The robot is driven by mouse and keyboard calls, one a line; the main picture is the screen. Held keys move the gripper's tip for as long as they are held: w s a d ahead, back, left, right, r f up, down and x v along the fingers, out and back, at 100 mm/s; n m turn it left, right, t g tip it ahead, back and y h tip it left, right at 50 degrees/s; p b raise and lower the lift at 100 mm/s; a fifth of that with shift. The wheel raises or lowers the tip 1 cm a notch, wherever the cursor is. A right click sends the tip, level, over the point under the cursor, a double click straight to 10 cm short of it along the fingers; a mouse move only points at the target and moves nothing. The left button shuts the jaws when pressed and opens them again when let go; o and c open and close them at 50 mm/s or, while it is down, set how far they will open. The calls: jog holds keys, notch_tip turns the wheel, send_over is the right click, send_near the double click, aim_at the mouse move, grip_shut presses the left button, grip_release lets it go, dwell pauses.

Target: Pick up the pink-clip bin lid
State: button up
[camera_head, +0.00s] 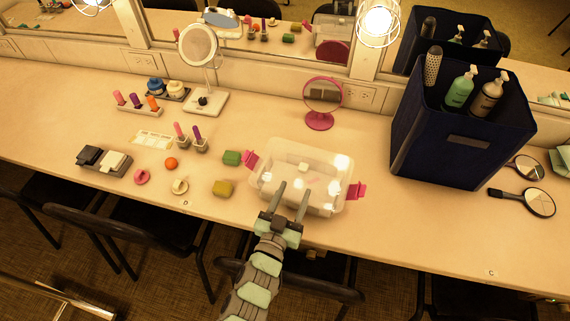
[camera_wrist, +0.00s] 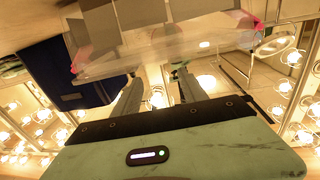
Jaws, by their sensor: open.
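The translucent bin lid (camera_head: 320,165) seems to lie on top of a clear bin (camera_head: 312,208) near the counter's front edge. Pink clips stick out at the bin's left end (camera_head: 251,161) and right end (camera_head: 357,191). A small pale block shows at the lid's middle. My gripper (camera_head: 295,187) is open and empty, its two fingers apart at the bin's front side, overlapping it in the head view. In the wrist view the clear bin (camera_wrist: 165,58) appears just beyond my spread fingers (camera_wrist: 157,88). Contact with the lid cannot be told.
Green (camera_head: 232,157) and yellow (camera_head: 223,188) blocks lie left of the bin. A pink round mirror (camera_head: 321,105) stands behind it. A dark blue caddy (camera_head: 450,145) with bottles stands to the right. Chairs (camera_head: 130,225) line the front edge. Counter between bin and caddy is mostly clear.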

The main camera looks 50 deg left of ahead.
aim_at(302, 170)
jog(key=shift+a+f, duration=0.15)
jog(key=shift+a, duration=0.15)
jog(key=shift+w+a, duration=0.2)
jog(key=shift+w, duration=0.1)
jog(key=shift+x, duration=3.25)
jog(key=shift+c, duration=0.5)
grip_shut()
